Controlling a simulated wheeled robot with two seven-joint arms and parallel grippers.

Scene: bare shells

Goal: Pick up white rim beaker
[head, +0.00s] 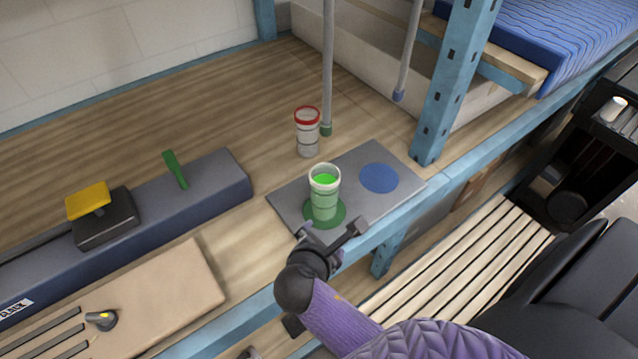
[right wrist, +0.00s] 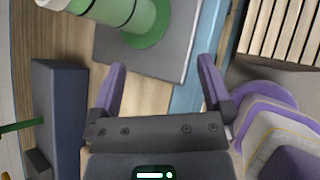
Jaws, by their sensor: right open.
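The white rim beaker (head: 324,197) stands upright on the green disc of a grey mat (head: 285,203). It has a white rim and green contents. My right gripper (head: 332,236) is open and empty, just in front of the beaker at the shelf's front edge. In the right wrist view, the beaker (right wrist: 135,14) shows at the top, cut off by the frame edge, beyond the two open fingers of the gripper (right wrist: 162,80). The fingers are apart from it. My left gripper is not in view.
A red-rimmed beaker (head: 307,135) stands behind the mat. A blue disc (head: 379,178) on the mat is bare. A thin grey pole (head: 328,60) rises behind, and a blue post (head: 450,85) stands to the right. A dark blue block (head: 215,185) lies to the left.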

